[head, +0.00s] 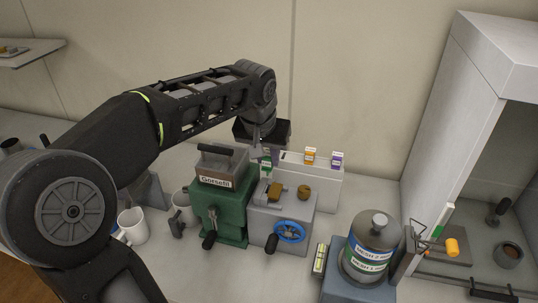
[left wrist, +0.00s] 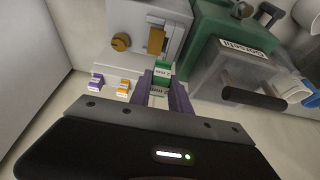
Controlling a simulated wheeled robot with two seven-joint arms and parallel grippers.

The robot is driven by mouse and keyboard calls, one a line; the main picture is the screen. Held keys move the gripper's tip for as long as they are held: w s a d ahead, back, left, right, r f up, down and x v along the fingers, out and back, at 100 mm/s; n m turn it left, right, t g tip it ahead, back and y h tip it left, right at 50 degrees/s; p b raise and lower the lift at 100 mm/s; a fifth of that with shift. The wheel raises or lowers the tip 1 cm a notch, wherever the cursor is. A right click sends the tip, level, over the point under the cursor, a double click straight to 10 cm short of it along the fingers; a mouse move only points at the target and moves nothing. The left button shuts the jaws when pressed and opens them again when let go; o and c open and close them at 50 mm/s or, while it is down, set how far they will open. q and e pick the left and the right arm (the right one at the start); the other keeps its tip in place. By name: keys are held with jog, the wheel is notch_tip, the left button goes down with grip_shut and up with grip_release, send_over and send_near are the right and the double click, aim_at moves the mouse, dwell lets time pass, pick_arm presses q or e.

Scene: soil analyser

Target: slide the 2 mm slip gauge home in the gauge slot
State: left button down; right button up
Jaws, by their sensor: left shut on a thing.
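My left gripper (head: 262,150) reaches down behind the grey machine (head: 283,222) with the blue handwheel. In the left wrist view its two purple fingers (left wrist: 160,97) are shut on a small green-and-white labelled block, the slip gauge (left wrist: 162,70). The gauge also shows as a green patch in the head view (head: 266,167). It is at the rear edge of the grey machine, close to a brass block (left wrist: 155,40) on its top. The label is too small to read surely. The slot's opening and the gauge's lower end are hidden. My right gripper is not in view.
An orange-labelled gauge (head: 310,155) and a purple-labelled gauge (head: 336,159) stand on a white rack (head: 322,184) behind. The green machine with a lidded grey box (head: 221,165) stands close left. A brass knob (head: 304,192) is beside the brass block. A labelled jar (head: 372,245) is right.

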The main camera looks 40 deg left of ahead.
aim_at(266, 166)
pick_arm(q)
jog(key=shift+s, duration=0.15)
jog(key=shift+f+b, duration=1.95)
jog(key=shift+f, duration=0.15)
jog(key=shift+f+b, duration=1.65)
jog(key=shift+f, duration=0.1)
jog(key=c, duration=1.1)
grip_release()
jog(key=shift+c, duration=0.2)
jog(key=shift+r, duration=0.15)
jog(key=v, duration=0.7)
jog(key=shift+r+b, duration=0.25)
jog(key=shift+b, duration=0.05)
